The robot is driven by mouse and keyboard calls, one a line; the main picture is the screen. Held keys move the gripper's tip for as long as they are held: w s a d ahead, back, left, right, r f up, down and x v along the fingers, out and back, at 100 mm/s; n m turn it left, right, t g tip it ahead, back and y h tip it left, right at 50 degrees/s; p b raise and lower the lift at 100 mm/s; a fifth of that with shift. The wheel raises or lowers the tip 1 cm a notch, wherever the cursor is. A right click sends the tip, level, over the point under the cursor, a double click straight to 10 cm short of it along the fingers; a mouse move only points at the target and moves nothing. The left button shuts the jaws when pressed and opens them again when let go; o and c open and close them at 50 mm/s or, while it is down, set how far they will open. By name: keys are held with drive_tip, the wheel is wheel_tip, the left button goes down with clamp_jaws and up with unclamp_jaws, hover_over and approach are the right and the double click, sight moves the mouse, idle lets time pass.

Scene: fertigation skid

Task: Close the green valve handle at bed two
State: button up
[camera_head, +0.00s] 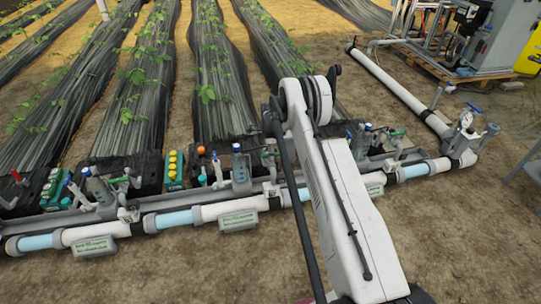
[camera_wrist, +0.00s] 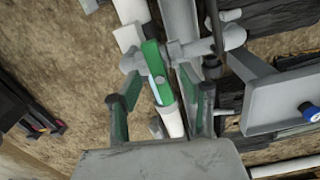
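In the wrist view, a green valve handle (camera_wrist: 155,72) sits on a light grey valve body over a white pipe. My gripper (camera_wrist: 159,96) is open, with one green-padded finger on each side of the handle's near end. Gaps show between the fingers and the handle; I cannot tell their depth apart. In the head view, green handles stand along the pipe row: one at the left (camera_head: 122,180), one in the middle (camera_head: 269,153) and one at the right (camera_head: 396,134). My arm covers part of the row there, and my gripper is not visible in that view. The label plates are too small to read.
In the head view, a blue-handled valve (camera_head: 473,108) stands at the pipe's right end. Bare soil lies in front of the pipe.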

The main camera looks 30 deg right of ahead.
drive_tip(key=shift+r+p, duration=1.1)
drive_tip(key=shift+r, duration=2.9)
drive_tip(key=shift+r, duration=0.15)
drive_tip(key=s+a+r+n+t, duration=0.1)
drive_tip(key=s+a+r+n, duration=0.15)
drive_tip(key=r, duration=0.65)
drive_tip(key=s+a+r+n+t, duration=0.15)
drive_tip(key=a+r, duration=0.25)
drive_tip(key=r, duration=0.6)
drive_tip(key=s+a+r+n, duration=0.2)
drive_tip(key=a+r+n, duration=0.1)
drive_tip(key=r, duration=0.6)
drive_tip(key=s+a+r+n+t, duration=0.1)
drive_tip(key=s+a+r+n, duration=0.25)
drive_tip(key=s+r, duration=0.3)
drive_tip(key=s+a+r+n+t, duration=0.1)
drive_tip(key=s+a+r+n, duration=0.1)
drive_tip(key=s+a+r, duration=0.35)
drive_tip(key=s+a+n+t, duration=0.1)
drive_tip(key=s+n, duration=0.4)
drive_tip(key=s, duration=0.9)
drive_tip(key=s+a+n+t, duration=0.1)
drive_tip(key=s+a+n, duration=0.3)
drive_tip(key=s, duration=0.9)
drive_tip(key=shift+s+a+r+n+t, duration=0.15)
drive_tip(key=shift+s+n+t, duration=0.2)
drive_tip(key=shift+s, duration=0.05)
